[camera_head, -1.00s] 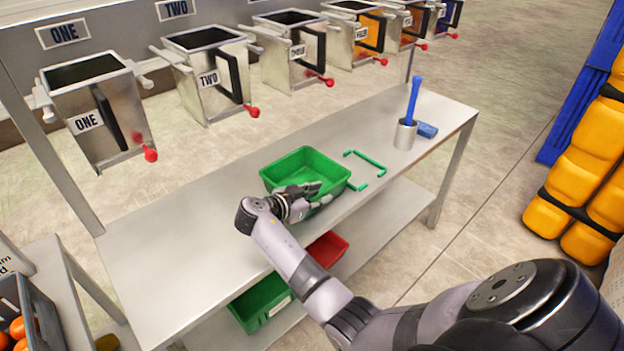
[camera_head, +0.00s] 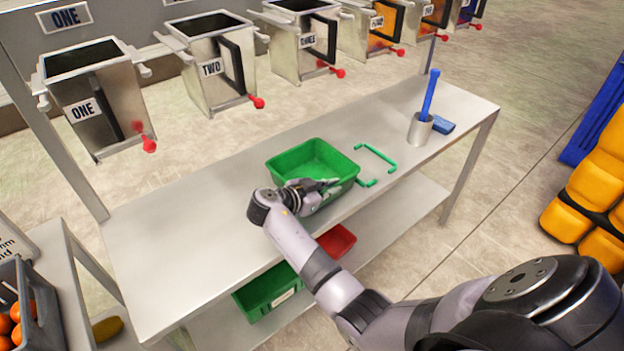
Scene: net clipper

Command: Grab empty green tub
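The empty green tub (camera_head: 305,158) sits upright on the metal table, near its front edge at mid-length. My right gripper (camera_head: 325,190) is at the tub's near wall, with fingers around or beside the rim. I cannot tell whether the fingers close on the wall. My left gripper is not in view. Another green tub (camera_head: 262,296) lies on the lower shelf, beside a red tub (camera_head: 336,242).
The metal table (camera_head: 190,225) is clear left of the tub. Right of it are a green bracket outline (camera_head: 378,160), a metal cup (camera_head: 419,130) with a blue-handled tool, and a blue item (camera_head: 443,125). Labelled metal hoppers (camera_head: 215,75) hang behind. Yellow floats (camera_head: 590,190) stand at right.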

